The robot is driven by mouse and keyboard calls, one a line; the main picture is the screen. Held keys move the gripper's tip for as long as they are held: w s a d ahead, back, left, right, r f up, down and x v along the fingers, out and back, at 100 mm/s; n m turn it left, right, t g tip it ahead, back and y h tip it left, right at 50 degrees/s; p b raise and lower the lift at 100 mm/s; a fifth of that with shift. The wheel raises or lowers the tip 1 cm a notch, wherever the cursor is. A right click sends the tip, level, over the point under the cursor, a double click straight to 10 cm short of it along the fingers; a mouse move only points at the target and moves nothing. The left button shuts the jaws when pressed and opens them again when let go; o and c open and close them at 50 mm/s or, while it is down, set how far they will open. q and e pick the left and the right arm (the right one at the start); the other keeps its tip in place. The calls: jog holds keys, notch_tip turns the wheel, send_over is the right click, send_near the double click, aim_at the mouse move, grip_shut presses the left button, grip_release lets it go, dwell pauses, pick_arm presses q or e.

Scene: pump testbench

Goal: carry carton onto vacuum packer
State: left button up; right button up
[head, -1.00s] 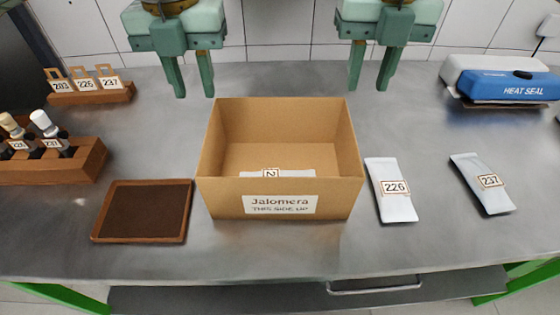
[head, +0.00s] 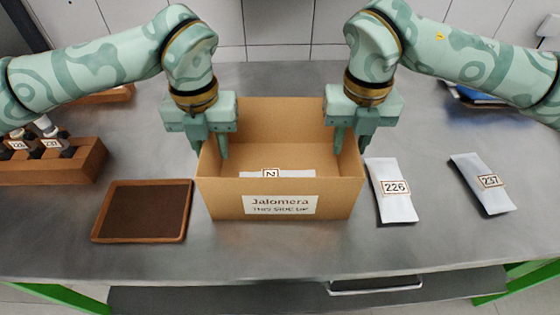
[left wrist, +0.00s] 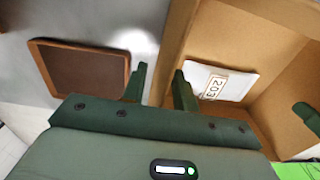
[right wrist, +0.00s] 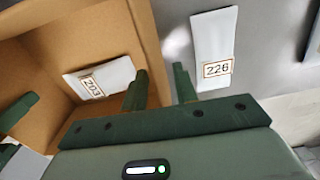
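The open brown carton (head: 280,187), labelled "Jalomera", stands upright mid-table with a white pouch tagged 203 (left wrist: 222,80) inside. My left gripper (head: 210,152) is open, its fingers on either side of the carton's left wall, as the left wrist view (left wrist: 160,84) shows. My right gripper (head: 350,150) is open likewise around the right wall, also in the right wrist view (right wrist: 160,85). I see a gap between fingers and wall on both sides. I cannot make out a vacuum packer; a blue machine (head: 480,98) at the back right is mostly hidden by my right arm.
A brown tray (head: 140,238) lies left of the carton. White pouches 226 (head: 396,207) and 237 (head: 493,200) lie to its right. A wooden rack (head: 85,160) with bottles stands at the left. The table front is clear.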

pick_arm(q)
grip_shut()
pick_arm(e)
grip_shut()
pick_arm(q)
jog(key=shift+r, duration=0.1)
pick_arm(e)
jog(key=shift+r, duration=0.1)
